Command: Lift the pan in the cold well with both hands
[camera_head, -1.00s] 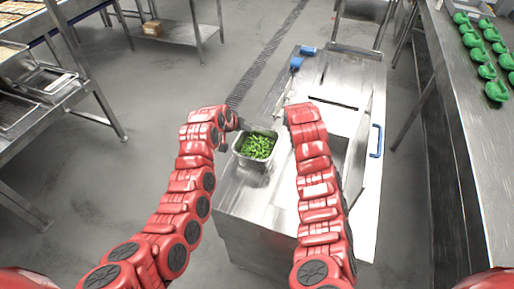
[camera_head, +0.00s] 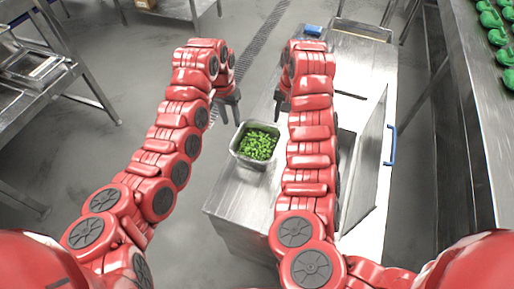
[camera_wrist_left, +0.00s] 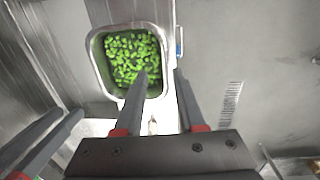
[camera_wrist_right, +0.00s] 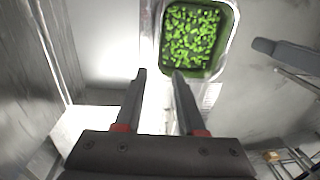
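The pan is a square metal container of chopped green vegetables. Its rim (camera_head: 236,152) shows between my arms in the head view, at the left part of the steel cart. My left gripper (camera_head: 231,113) is at the upper left of the pan, open and empty. In the left wrist view the pan (camera_wrist_left: 96,72) lies beyond its parted fingers (camera_wrist_left: 160,88). My right gripper (camera_head: 281,108) is at the upper right of the pan, fingers parted and empty. The right wrist view shows the pan (camera_wrist_right: 228,62) just past its fingertips (camera_wrist_right: 158,72). Neither gripper appears to touch the pan.
The steel cart (camera_head: 232,205) has a blue handle (camera_head: 391,146) on its right side. A blue item (camera_head: 313,30) lies at its far end. Shelving stands at left.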

